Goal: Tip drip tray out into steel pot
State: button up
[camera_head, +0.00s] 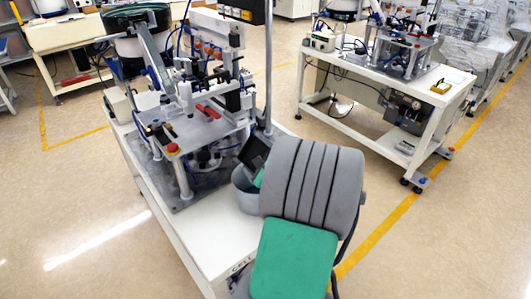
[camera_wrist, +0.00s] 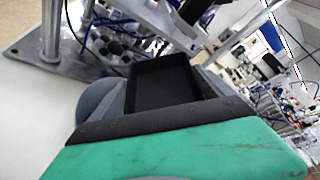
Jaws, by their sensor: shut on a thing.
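My gripper (camera_head: 259,177) is shut on the tray and mostly hidden behind my grey and green arm.
A feeder machine on a metal plate (camera_head: 190,139) stands on the bench (camera_head: 190,231) left of the pot, with a post close behind the tray. A second bench (camera_head: 389,87) stands at the right. Floor (camera_head: 70,195) at the left is clear.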

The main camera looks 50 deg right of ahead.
jog(key=shift+s+d+m+g+h, duration=0.15)
jog(key=shift+s+d+m, duration=0.2)
jog(key=shift+d, duration=0.3)
jog(key=shift+s+d+m+g+h, duration=0.15)
jog(key=shift+s+d+m, duration=0.1)
jog(key=shift+s+d, duration=0.3)
jog(key=shift+w+d+r+m+p, duration=0.1)
jog(key=shift+d+r+m+p, duration=0.15)
jog(key=shift+p, duration=0.45)
jog(key=shift+d+m+y+p, duration=0.25)
jog(key=shift+m+y+p, duration=0.55)
jog(key=shift+m+p, duration=0.4)
jog(key=m+y+p, duration=0.1)
jog(key=p, duration=0.1)
jog(key=m+y+p, duration=0.1)
jog(key=p, duration=0.2)
jog(key=shift+d+r+m, duration=0.15)
jog(key=shift+r+m, duration=0.1)
jog(key=shift+r, duration=0.15)
jog(key=shift+m+y+p, duration=0.3)
jog(key=shift+p, duration=0.3)
